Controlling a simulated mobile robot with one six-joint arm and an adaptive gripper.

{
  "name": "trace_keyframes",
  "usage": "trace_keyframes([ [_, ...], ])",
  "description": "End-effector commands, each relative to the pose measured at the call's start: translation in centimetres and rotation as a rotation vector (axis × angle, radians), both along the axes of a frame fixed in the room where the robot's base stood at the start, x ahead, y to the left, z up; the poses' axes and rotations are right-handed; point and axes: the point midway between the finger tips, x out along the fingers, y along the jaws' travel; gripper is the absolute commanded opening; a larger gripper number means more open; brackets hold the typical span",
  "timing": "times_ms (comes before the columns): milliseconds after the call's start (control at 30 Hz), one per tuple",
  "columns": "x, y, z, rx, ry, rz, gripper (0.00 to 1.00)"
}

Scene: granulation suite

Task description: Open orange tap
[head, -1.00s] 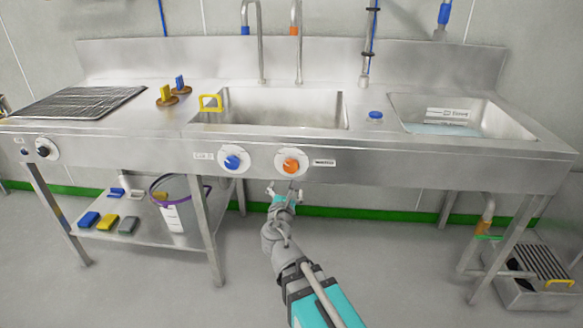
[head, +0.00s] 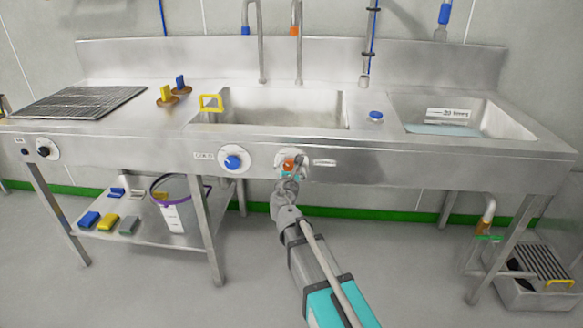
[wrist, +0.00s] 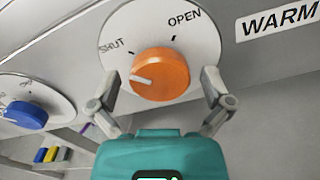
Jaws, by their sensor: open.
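The orange tap (wrist: 160,75) is a round knob on a white dial on the front panel of the steel sink, beside a label reading WARM. In the wrist view the dial is marked SHUT at left and OPEN at upper right. The knob's white pointer line is at its left side, nearer SHUT. My gripper (wrist: 158,88) is open, with one finger on each side of the knob. I cannot tell whether the fingers touch it. In the head view the orange tap (head: 289,164) is partly hidden by my gripper (head: 290,172).
A blue tap (head: 233,162) on its own dial is just left of the orange one; it also shows in the wrist view (wrist: 22,115). The sink's front panel (head: 400,165) is clear to the right. A bucket (head: 178,210) and several sponges sit on the lower shelf.

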Motion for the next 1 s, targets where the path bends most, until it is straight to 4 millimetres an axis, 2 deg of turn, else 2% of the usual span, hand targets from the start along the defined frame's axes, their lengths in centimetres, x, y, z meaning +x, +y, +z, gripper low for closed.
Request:
trace_keyframes([
  [367,0.30,-0.02,0.00,0.000,0.000,0.000,1.00],
  [800,0.16,-0.44,0.00,0.000,0.000,0.000,0.22],
  [1000,0.30,-0.09,-0.01,0.009,0.000,-0.001,0.22],
])
